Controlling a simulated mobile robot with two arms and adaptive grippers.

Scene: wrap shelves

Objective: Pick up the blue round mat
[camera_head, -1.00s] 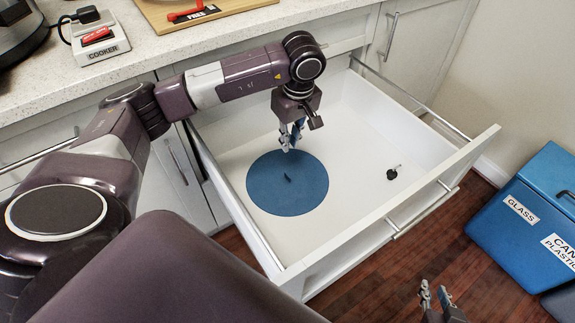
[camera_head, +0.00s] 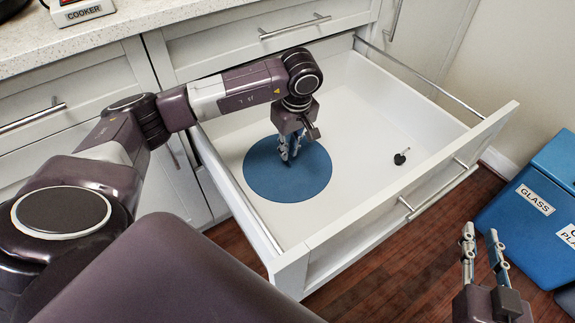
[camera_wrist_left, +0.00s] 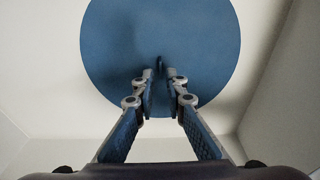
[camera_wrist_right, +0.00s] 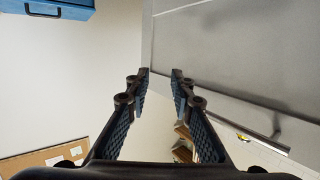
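The blue round mat (camera_head: 262,178) lies flat on the white floor of the open drawer, with a small dark upright handle near its middle. The mat fills the upper middle of the left wrist view (camera_wrist_left: 120,40), where the handle (camera_wrist_left: 159,63) shows just beyond the fingertips. My left gripper (camera_head: 289,157) points down over the mat, its fingers open with a gap between them. Whether the fingertips touch the mat I cannot tell. My right gripper (camera_head: 482,240) is open and empty, outside the drawer at the lower right.
The drawer's front panel (camera_head: 410,190) and side walls surround the mat. A small black knob-like item (camera_head: 401,157) lies on the drawer floor to the right. A blue bin (camera_head: 530,200) labelled GLASS stands at the right. The counter (camera_head: 150,30) is behind.

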